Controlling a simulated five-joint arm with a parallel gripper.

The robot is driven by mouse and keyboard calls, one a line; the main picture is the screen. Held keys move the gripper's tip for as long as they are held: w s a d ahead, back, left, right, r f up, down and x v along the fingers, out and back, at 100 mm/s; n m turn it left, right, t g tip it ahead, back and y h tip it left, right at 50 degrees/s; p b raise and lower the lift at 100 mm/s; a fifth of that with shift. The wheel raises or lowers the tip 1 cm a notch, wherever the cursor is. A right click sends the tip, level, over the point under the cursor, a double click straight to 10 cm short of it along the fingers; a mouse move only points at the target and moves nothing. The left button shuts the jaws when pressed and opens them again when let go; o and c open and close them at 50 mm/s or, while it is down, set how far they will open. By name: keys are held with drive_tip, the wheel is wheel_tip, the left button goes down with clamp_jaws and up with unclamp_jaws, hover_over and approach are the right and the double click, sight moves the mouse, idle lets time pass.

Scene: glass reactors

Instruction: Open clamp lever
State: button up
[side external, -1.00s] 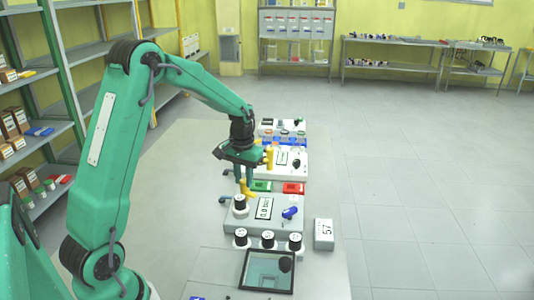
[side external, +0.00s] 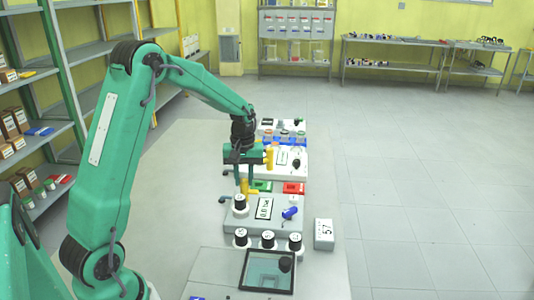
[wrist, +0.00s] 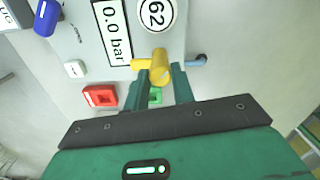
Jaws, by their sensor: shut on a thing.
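My gripper (side external: 245,180) points down over the back left of the grey reactor unit (side external: 265,230). It is shut on a yellow lever (side external: 250,191), which I take to be the clamp lever. In the wrist view, the yellow lever (wrist: 159,68) stands between the two green fingers (wrist: 157,82), with its rounded end towards the camera and a yellow arm reaching left. The fingers hide part of its lower side. The unit carries a display reading 0.0 bar (wrist: 116,28) and a round label marked 62 (wrist: 156,13).
A blue lever (side external: 290,212) sits on the unit's right side. Behind are a red tray (side external: 294,188), a green tray (side external: 263,186) and another unit with a yellow handle (side external: 269,157). A box marked 57 (side external: 324,233) stands right.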

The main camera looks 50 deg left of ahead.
sight(245, 181)
drive_tip(key=shift+d, duration=0.15)
drive_tip(key=o, duration=1)
drive_tip(key=shift+r, duration=0.1)
drive_tip(key=shift+w+r, duration=0.1)
drive_tip(key=shift+r, duration=3.65)
